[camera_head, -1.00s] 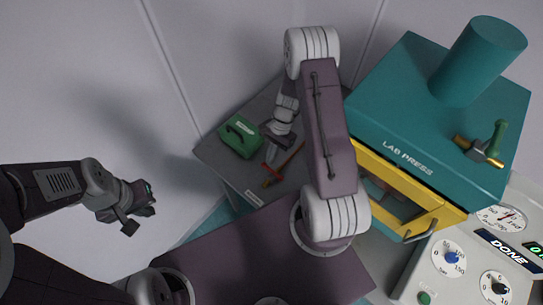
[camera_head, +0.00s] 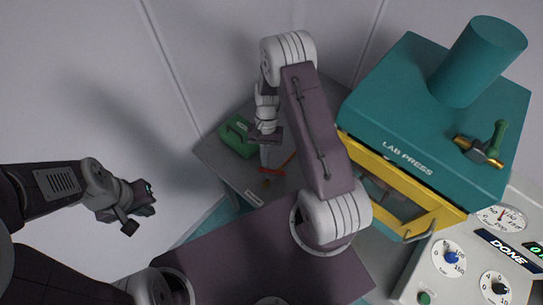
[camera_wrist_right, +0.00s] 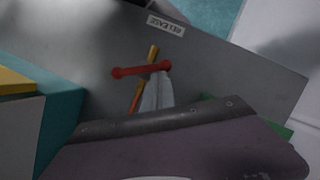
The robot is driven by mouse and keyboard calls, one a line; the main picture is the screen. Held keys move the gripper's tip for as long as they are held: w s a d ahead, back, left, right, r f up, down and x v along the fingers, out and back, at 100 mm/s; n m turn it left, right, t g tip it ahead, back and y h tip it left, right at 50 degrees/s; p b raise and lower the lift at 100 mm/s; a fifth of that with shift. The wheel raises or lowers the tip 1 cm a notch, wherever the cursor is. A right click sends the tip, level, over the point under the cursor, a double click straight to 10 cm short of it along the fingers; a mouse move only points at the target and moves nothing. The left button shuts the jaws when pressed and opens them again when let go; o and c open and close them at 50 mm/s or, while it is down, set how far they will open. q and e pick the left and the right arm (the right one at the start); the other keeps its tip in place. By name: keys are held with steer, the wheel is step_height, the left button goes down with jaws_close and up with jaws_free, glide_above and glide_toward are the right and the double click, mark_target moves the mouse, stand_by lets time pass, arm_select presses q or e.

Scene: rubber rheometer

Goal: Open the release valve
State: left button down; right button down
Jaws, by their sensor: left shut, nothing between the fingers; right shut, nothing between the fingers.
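The release valve has a red handle (camera_wrist_right: 140,70) lying across a brass rod (camera_wrist_right: 153,53) in the right wrist view, beside an upside-down RELEASE label (camera_wrist_right: 166,25). In the head view the red handle (camera_head: 275,171) is small and partly hidden by my right gripper (camera_head: 265,165). That gripper is shut and empty. In the wrist view its fingertips (camera_wrist_right: 157,82) are close beside the handle near its right end; I cannot tell whether they touch. My left gripper (camera_head: 143,198) is shut and empty, well left of the valve.
A green object (camera_head: 238,137) sits on the grey box (camera_head: 215,150) by the valve. The teal lab press (camera_head: 400,100), with its yellow frame (camera_head: 375,165), stands to the right. A control panel (camera_head: 465,265) with dials shows DONE. A brass valve with a green handle (camera_head: 498,137) is on the press.

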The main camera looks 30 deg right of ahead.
mark_target(261, 169)
steer(key=n, duration=0.1)
steer(key=a+n+h, duration=0.1)
steer(key=n, duration=0.2)
steer(key=shift+s+a+n+g+h, duration=0.3)
steer(key=shift+s+g, duration=0.1)
steer(key=n, duration=0.2)
steer(key=s+a+n+h, duration=0.1)
steer(key=n, duration=0.1)
steer(key=shift+h, duration=0.3)
steer(key=shift+d, duration=0.15)
steer(key=shift+s+d, duration=0.3)
steer(key=shift+d, duration=0.2)
